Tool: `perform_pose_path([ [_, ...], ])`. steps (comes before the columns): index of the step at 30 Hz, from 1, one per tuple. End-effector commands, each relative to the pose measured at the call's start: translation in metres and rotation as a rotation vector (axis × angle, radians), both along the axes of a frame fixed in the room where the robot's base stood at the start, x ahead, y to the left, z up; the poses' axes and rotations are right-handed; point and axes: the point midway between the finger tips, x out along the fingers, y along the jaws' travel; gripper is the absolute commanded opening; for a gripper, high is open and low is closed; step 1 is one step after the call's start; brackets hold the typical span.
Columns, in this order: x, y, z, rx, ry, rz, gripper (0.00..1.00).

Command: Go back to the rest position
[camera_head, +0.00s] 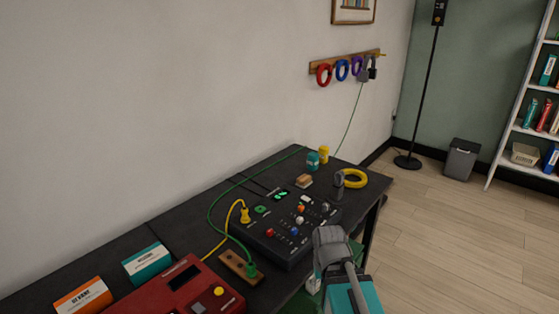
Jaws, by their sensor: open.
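Part of my arm (347,287), a teal link with a grey joint, rises at the bottom centre-right, in front of the black workbench's (147,216) right part. I cannot make out gripper fingers on it, and nothing held shows. On the bench, a black panel (273,253) with knobs and green lights stands left of the arm. A yellow ring (355,178) lies near the far right corner, with a small grey item (339,188) beside it.
A red device (160,296), an orange-and-white box (84,297) and a teal-and-white box (148,263) are at the left. Green and yellow cables cross the bench. A hook rail (347,63) holds coloured rings. Open wooden floor (440,225) lies right; a grey bin (462,160) stands behind.

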Motion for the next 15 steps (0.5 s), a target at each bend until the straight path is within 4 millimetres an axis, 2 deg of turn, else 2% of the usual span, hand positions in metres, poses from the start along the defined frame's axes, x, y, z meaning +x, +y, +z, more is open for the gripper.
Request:
perform_pose_path([
  [1,0.000,0.000,0.013,0.000,0.000,0.000,0.63],
  [15,0.000,0.000,0.097,0.000,0.000,0.000,0.63],
])
